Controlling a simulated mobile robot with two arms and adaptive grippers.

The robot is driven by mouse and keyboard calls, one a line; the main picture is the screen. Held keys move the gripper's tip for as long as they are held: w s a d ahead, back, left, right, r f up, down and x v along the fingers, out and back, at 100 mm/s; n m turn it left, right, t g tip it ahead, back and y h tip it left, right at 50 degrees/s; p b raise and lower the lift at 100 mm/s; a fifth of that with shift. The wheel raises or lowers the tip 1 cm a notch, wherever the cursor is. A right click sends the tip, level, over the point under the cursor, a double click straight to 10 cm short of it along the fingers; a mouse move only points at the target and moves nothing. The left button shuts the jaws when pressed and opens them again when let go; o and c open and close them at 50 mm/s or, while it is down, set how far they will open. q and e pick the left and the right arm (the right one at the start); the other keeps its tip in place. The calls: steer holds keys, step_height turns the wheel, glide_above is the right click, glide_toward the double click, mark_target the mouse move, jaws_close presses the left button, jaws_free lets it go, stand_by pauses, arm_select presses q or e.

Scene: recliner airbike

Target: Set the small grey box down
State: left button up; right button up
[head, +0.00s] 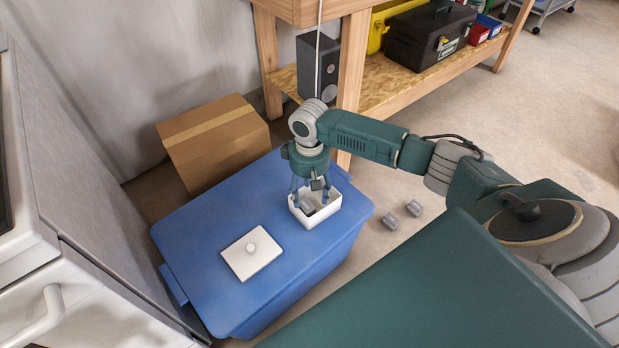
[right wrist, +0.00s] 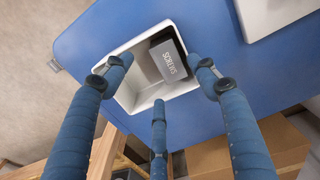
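The small grey box (right wrist: 168,60) has a dark top and a "SCREWS" label. It is inside an open white container (right wrist: 128,97), near one wall, partly over the container's floor. In the head view the white container (head: 329,211) stands on a blue lidded bin (head: 200,235), and the grey box (head: 308,207) shows only in part between the fingers. My right gripper (head: 311,198) points down into the container. Its fingers are spread apart around the grey box; one fingertip is close to it, and contact cannot be told. My left gripper is out of view.
A white lid with a knob (head: 252,254) lies on the blue bin, left of the container. A cardboard box (head: 215,140) and a wooden workbench (head: 355,75) stand behind. A white appliance (head: 90,300) is at left.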

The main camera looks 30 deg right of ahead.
mark_target(309, 202)
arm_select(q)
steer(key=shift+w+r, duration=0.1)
arm_select(e)
steer(key=shift+r, duration=0.25)
steer(key=shift+r+b, duration=0.25)
steer(key=shift+b, duration=0.1)
steer(key=shift+r+p, duration=0.3)
steer(key=shift+r, duration=0.35)
arm_select(q)
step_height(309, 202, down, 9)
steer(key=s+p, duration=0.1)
steer(key=p, duration=0.1)
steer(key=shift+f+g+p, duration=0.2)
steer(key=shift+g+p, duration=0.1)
steer(key=shift+p, duration=0.05)
arm_select(e)
step_height(309, 202, up, 11)
